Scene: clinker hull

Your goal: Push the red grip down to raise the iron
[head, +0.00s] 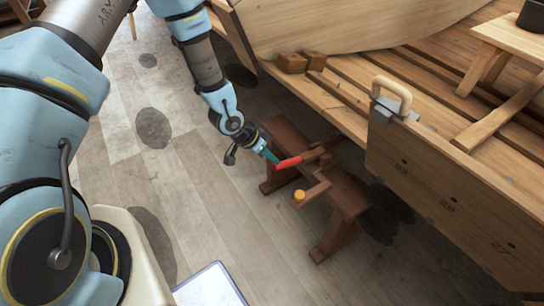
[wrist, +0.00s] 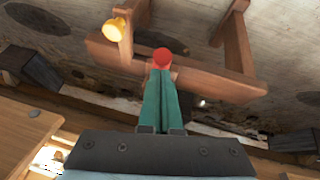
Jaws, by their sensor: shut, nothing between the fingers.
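The red grip (head: 288,162) is the near end of a lever on a low brown wooden stand (head: 345,195). The lever runs right towards the hull planks and looks roughly level, with a slight tilt. My gripper (head: 271,156) is shut, its green fingers at the grip's left end. In the wrist view the fingertips (wrist: 161,72) lie right at the round red end of the grip (wrist: 162,56). They seem to touch it, but I cannot be sure. Nothing is held between the fingers. I cannot make out the iron clearly in either view.
An orange-yellow knob (head: 299,196) sticks out from the stand, close below the grip; it also shows in the wrist view (wrist: 115,29). The wooden hull planking (head: 320,95) and a numbered board (head: 450,195) stand to the right. The floor left of the stand is clear.

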